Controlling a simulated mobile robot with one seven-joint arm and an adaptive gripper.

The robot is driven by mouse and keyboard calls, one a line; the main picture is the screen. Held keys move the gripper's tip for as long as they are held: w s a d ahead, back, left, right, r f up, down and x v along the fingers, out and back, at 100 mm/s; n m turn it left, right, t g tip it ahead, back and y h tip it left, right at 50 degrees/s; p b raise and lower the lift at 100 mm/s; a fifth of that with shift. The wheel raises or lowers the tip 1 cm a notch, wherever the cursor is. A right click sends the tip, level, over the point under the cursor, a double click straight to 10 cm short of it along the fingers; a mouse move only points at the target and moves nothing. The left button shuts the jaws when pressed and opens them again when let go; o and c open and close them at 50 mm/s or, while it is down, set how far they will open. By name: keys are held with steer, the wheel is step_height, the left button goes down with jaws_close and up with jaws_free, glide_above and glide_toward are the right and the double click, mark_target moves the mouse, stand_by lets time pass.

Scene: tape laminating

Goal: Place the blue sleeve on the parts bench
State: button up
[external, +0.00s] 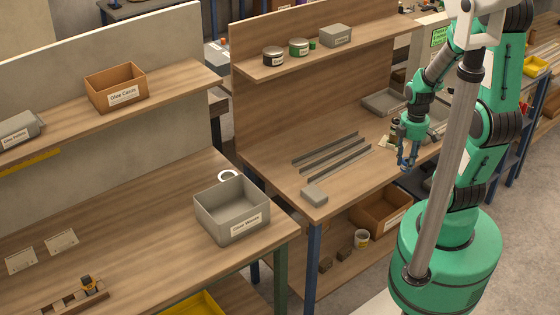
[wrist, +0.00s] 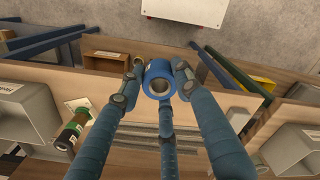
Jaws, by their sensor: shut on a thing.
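The blue sleeve (wrist: 157,76) is a short blue ring with an open bore, held between the blue fingertips of my gripper (wrist: 158,83) in the wrist view. The bore faces the wrist camera. In the external view my gripper (external: 406,160) points down over the right part of the far wooden bench (external: 270,172), near its front edge. The sleeve is too small to make out clearly there. I cannot tell from any label which bench is the parts bench. A nearer wooden bench (external: 130,215) stands to the left.
Several grey strips (external: 332,150) and a small grey block (external: 314,195) lie on the far bench. A grey tray (external: 383,102) is behind my gripper. A green and dark cylinder (wrist: 72,130) stands left of the fingers. A grey labelled bin (external: 232,210) sits on the nearer bench.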

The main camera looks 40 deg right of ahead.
step_height(320, 180, down, 6)
steer(key=shift+f, duration=0.2)
steer(key=shift+w, duration=0.1)
stand_by(0.3)
steer(key=b, duration=0.2)
glide_above(383, 168)
steer(key=shift+w+f, duration=0.1)
steer(key=shift+f, duration=0.6)
steer(key=shift+f+b, duration=0.8)
steer(key=shift+f, duration=1)
steer(key=shift+f, duration=0.1)
steer(key=o, duration=1.2)
